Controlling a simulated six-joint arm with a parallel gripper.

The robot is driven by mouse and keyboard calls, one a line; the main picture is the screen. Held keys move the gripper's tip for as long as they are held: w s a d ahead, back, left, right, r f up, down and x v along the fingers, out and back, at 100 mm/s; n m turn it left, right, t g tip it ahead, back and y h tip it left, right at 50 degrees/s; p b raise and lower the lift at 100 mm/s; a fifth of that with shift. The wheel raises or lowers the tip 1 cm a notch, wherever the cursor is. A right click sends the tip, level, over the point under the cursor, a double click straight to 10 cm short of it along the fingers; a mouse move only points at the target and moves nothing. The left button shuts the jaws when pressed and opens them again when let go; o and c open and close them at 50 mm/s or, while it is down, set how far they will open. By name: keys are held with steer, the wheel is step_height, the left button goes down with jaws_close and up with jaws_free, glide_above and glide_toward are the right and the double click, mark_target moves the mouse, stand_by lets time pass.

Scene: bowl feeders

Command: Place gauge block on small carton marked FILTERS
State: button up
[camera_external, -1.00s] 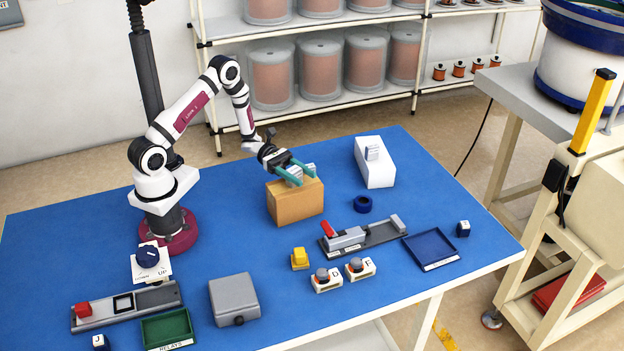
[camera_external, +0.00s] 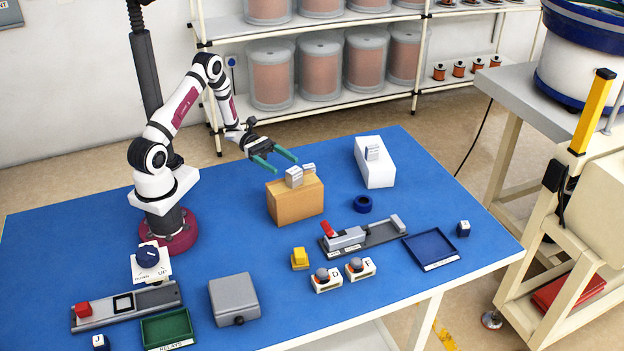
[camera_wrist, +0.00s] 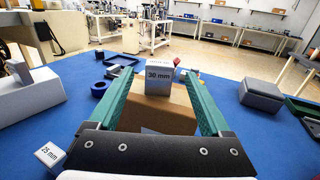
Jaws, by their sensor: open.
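A grey-white gauge block marked 30 mm (camera_wrist: 159,78) stands on top of the brown carton (camera_wrist: 160,110); in the external view the block (camera_external: 293,176) is near the left of the top of the carton (camera_external: 296,205). A second small white block (camera_external: 309,169) shows at the carton's far edge; I cannot tell what it rests on. A block marked 25 mm (camera_wrist: 50,153) is at lower left in the wrist view. My gripper (camera_external: 282,162) is open and empty, above and behind the carton, its teal fingers apart. No FILTERS marking is readable.
A white box (camera_external: 375,165) with a small block (camera_external: 372,152) on it stands right of the carton. A blue tape ring (camera_external: 362,204), a grey clamp fixture (camera_external: 350,238) and a blue tray (camera_external: 431,248) lie at right. A grey box (camera_external: 234,298) and green tray (camera_external: 168,328) are in front.

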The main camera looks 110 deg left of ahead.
steer(key=d+r+m+g+h, duration=0.1)
steer(key=d, duration=0.1)
steer(key=d+r+m+g+h, duration=0.1)
steer(key=m, duration=0.1)
steer(key=d+r+m+g+h, duration=0.1)
steer(key=d+m+g, duration=0.1)
steer(key=shift+w+d+r+h, duration=0.1)
steer(key=shift+w+d+h, duration=0.05)
steer(key=shift+d+h, duration=0.2)
steer(key=s+d+r+m+g, duration=0.1)
steer(key=d+r+m+g, duration=0.1)
steer(key=d+m+g, duration=0.45)
steer(key=s+d+r+m+g, duration=0.1)
steer(key=d+r+m+g, duration=0.1)
steer(key=d+m+g, duration=0.5)
steer(key=s+d+r+m+y, duration=0.1)
steer(key=s+m+y, duration=0.3)
steer(key=m, duration=0.5)
steer(key=s+d+r+m+y, duration=0.1)
steer(key=s+d+m+y, duration=0.2)
steer(key=s+m+y, duration=0.2)
steer(key=m+y, duration=0.3)
steer(key=m, duration=0.1)
steer(key=shift+t, duration=0.35)
